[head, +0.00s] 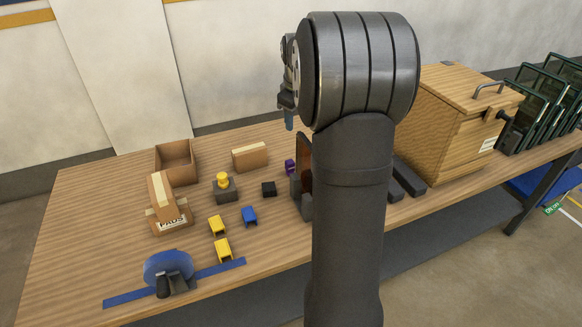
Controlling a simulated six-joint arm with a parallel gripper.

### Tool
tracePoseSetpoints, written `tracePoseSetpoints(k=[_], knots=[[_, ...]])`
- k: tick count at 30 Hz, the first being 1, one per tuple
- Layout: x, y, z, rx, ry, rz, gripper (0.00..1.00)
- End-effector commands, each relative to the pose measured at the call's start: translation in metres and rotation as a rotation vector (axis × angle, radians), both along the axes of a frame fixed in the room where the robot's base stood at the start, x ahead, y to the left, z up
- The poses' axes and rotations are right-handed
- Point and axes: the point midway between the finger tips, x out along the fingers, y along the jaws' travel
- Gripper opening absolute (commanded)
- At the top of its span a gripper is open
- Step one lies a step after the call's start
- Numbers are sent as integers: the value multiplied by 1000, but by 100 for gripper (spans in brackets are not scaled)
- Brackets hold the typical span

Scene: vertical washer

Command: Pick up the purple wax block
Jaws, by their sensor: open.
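The purple wax block (290,167) is a small dark purple piece on the wooden table, just left of my arm in the head view. Its right side is close to a dark upright object that my arm partly covers. My gripper (289,118) shows only in part, at the left edge of my arm's large round joint. It is open, points down and is above the table, higher in the picture than the purple block and apart from it. The rest of the gripper is hidden behind the arm.
Left of the block are a small black block (268,188), a cardboard box (250,157) and a yellow-knobbed device (223,188). Blue (249,215) and yellow (217,226) pieces lie nearer. A wooden crate (447,125) stands right.

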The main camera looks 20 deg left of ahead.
Motion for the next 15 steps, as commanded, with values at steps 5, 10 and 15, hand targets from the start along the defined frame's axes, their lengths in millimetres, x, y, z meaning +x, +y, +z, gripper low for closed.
tracePoseSetpoints(k=[5,10,15], knots=[[17,47,-53,-300,-4,496,52],[24,77,-85,-507,15,838,52],[27,89,-98,-600,30,990,52]])
